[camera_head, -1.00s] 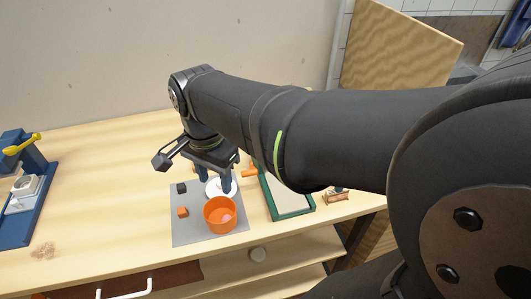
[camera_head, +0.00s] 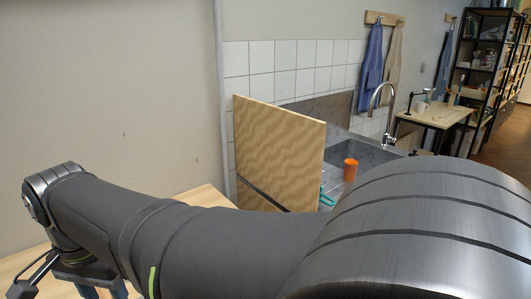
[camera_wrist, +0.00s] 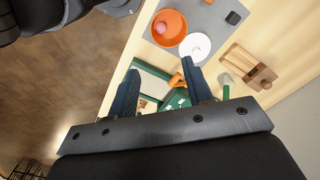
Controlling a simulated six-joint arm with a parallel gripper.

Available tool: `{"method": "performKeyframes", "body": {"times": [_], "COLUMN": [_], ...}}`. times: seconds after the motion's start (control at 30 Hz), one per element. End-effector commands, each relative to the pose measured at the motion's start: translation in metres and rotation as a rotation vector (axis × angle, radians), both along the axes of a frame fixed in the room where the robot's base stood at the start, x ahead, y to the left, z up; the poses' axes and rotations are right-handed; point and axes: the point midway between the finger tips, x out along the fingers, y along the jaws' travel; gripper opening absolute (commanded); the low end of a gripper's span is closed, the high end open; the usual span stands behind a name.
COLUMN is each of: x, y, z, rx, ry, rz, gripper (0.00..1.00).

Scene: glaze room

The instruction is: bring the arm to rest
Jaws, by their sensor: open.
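My gripper (camera_wrist: 160,68) shows in the wrist view with its two dark blue fingers apart and nothing between them. It hangs above the bench near a green-framed tray (camera_wrist: 153,68). In the head view my arm reaches to the lower left, and the fingers are cut off by the bottom edge. In the wrist view an orange bowl (camera_wrist: 166,33) with a pink thing inside and a white round dish (camera_wrist: 195,47) sit beyond the fingertips, on or beside a grey mat (camera_wrist: 208,18). How high the gripper is cannot be told.
A dark cube (camera_wrist: 233,18) lies on the mat. A wooden stand (camera_wrist: 248,67), a green-handled tool (camera_wrist: 226,88) and an orange item (camera_wrist: 177,80) lie nearby. In the head view a wooden board (camera_head: 275,150) stands before a sink (camera_head: 370,155), with an orange cup (camera_head: 350,169) beside it.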

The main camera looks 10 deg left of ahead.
Motion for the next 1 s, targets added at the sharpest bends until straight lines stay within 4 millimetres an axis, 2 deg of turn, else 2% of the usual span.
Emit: {"method": "performKeyframes", "body": {"times": [0.17, 0.8, 0.93, 1.0], "x": [0.0, 0.0, 0.0, 0.0], "y": [-0.001, -0.001, -0.001, 0.001], "z": [-0.028, -0.152, -0.168, -0.162], "rx": [-0.005, -0.004, -0.003, 0.003], "ry": [0.002, 0.002, 0.001, -0.001], "rz": [0.0, 0.0, 0.0, 0.0], "gripper": [0.46, 0.46, 0.46, 0.46]}}
